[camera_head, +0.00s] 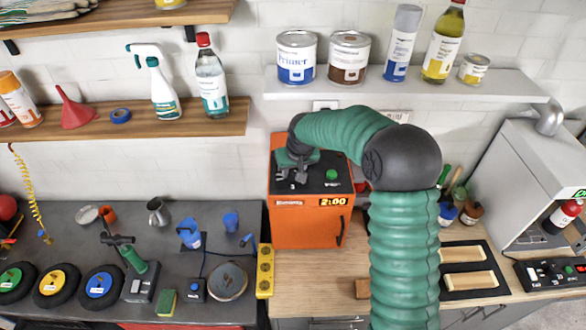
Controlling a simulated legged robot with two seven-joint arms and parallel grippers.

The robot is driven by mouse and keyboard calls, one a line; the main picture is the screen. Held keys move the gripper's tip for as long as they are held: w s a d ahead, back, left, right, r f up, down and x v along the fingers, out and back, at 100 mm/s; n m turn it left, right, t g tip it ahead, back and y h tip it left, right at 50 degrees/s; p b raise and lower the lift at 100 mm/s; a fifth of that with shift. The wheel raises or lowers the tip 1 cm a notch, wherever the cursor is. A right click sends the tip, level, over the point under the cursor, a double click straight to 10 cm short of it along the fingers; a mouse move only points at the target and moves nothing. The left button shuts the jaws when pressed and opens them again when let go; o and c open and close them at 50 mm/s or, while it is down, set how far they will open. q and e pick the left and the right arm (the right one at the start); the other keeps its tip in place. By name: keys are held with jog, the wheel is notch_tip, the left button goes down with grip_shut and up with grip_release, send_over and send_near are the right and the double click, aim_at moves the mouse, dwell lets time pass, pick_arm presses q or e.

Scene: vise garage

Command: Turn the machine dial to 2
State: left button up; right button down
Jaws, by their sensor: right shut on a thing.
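The orange machine (305,225) stands on the wooden counter at the centre. Its dark top panel has a green button (331,174) and small white markings. Its lit display (333,202) reads 2:00. My right arm comes over from the right, and my right gripper (294,172) is down at the left part of the top panel. It is shut on the dial, which is mostly hidden by the gripper, so its pointer cannot be read. My left gripper is not in view.
A grey shelf (410,86) with cans and bottles hangs behind my right arm. A yellow power strip (265,270) lies left of the machine. The dark bench (215,262) holds wheels, jugs and tools. A grey hooded unit (525,180) stands at the right.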

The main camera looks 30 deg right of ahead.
jog(key=c, duration=1.3)
grip_release()
jog(key=shift+o, duration=1.2)
jog(key=shift+w, duration=0.1)
jog(key=shift+o, duration=0.3)
jog(key=shift+w+f, duration=0.1)
jog(key=shift+d, duration=0.1)
jog(key=shift+s+r, duration=0.2)
jog(key=shift+r, duration=0.2)
jog(key=b+v, duration=0.4)
jog(key=v, duration=1.1)
jog(key=shift+r, duration=0.35)
